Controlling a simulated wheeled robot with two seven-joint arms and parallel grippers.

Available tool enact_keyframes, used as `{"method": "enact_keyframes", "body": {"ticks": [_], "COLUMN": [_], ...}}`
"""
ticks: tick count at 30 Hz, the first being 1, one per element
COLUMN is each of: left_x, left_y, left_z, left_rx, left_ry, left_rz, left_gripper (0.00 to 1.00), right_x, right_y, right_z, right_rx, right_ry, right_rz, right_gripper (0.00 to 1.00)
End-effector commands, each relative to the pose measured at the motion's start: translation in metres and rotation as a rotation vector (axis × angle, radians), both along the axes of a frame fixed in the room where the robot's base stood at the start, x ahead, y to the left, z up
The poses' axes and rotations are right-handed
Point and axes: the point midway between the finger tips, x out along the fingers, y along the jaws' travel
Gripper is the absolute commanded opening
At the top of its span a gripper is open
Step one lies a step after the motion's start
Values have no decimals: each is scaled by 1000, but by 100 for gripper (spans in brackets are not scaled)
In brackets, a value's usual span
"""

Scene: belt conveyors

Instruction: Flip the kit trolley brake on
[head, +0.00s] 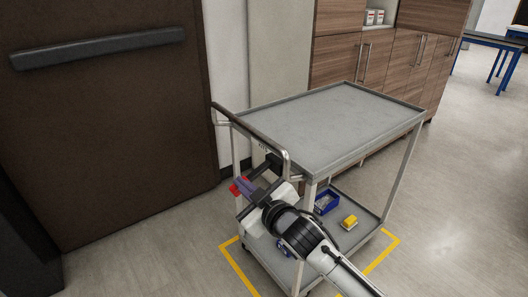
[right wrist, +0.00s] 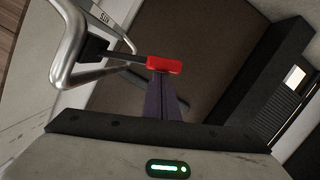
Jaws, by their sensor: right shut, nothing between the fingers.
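The grey kit trolley (head: 335,118) stands in the middle of the head view, with its bent metal push handle (head: 255,132) on the near left side. The brake lever has a red grip (head: 237,188) on a black arm that comes from a black block at the handle; the red grip also shows in the right wrist view (right wrist: 164,65). My right gripper (head: 249,187) is shut and empty, its purple fingers (right wrist: 161,82) pointing at the red grip. The fingertips are at or very near the grip; I cannot tell whether they touch. My left gripper is not in view.
The trolley's lower shelf holds a blue bin (head: 326,204) and a yellow item (head: 349,222). Yellow floor tape (head: 236,270) marks the spot around the trolley. A dark brown door (head: 110,120) is on the left and wooden cabinets (head: 335,65) are behind. The floor at right is clear.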

Motion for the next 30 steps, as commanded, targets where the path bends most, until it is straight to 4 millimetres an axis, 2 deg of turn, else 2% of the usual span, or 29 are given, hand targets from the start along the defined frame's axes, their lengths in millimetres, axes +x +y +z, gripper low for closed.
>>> {"method": "enact_keyframes", "body": {"ticks": [14, 19, 24, 26, 30], "left_x": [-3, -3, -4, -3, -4], "left_y": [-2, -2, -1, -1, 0], "left_z": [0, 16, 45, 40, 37], "left_rx": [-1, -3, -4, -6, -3], "left_ry": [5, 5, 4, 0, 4], "left_rz": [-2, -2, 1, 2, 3], "left_gripper": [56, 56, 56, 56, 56], "right_x": [0, -2, -7, -15, -38], "right_y": [-1, 3, 12, 5, -10], "right_z": [-4, 13, 46, 38, 45], "right_rx": [-8, -6, -2, -5, -4], "right_ry": [7, 7, 1, 2, -1], "right_rz": [-3, -1, 2, 0, 1], "right_gripper": [0, 0, 0, 0, 0]}}
